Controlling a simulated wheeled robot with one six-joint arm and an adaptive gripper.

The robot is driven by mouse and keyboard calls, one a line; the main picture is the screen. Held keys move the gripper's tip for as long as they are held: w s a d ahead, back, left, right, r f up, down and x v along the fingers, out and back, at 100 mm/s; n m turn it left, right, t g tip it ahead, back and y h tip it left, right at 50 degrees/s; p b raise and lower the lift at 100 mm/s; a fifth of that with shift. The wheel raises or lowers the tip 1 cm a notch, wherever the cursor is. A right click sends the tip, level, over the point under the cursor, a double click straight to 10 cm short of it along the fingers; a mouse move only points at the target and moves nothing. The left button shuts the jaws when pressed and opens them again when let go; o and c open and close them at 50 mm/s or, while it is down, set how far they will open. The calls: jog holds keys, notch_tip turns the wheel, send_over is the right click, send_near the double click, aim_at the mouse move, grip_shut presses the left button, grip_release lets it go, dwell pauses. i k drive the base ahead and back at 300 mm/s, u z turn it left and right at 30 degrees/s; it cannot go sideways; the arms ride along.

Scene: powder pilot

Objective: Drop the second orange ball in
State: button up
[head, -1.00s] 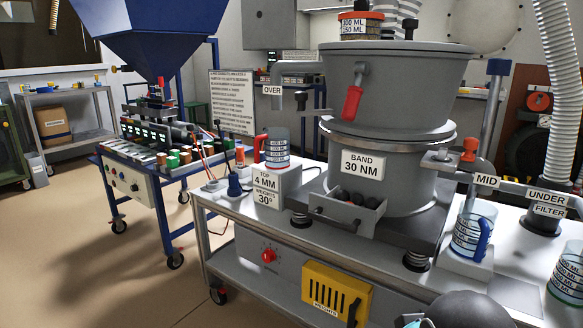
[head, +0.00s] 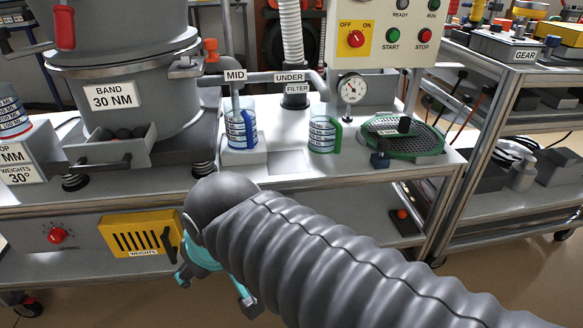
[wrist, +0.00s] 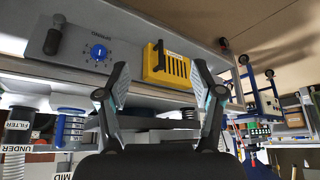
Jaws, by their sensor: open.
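A small orange-red round thing (head: 402,214) sits on a dark piece on the lower shelf, right of my arm in the head view. It is too small to tell for sure whether it is an orange ball. In the head view my arm hides most of the gripper, in front of the bench's lower part.
The large grey sieve machine (head: 125,85) stands at left. Two measuring cups, one with a blue handle (head: 238,124) and one with a green handle (head: 322,135), and a round green-rimmed sieve (head: 400,136) stand on the bench. A separate rack (head: 512,58) is at right.

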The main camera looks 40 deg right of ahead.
aim_at(402, 213)
jog(key=z, duration=2.4)
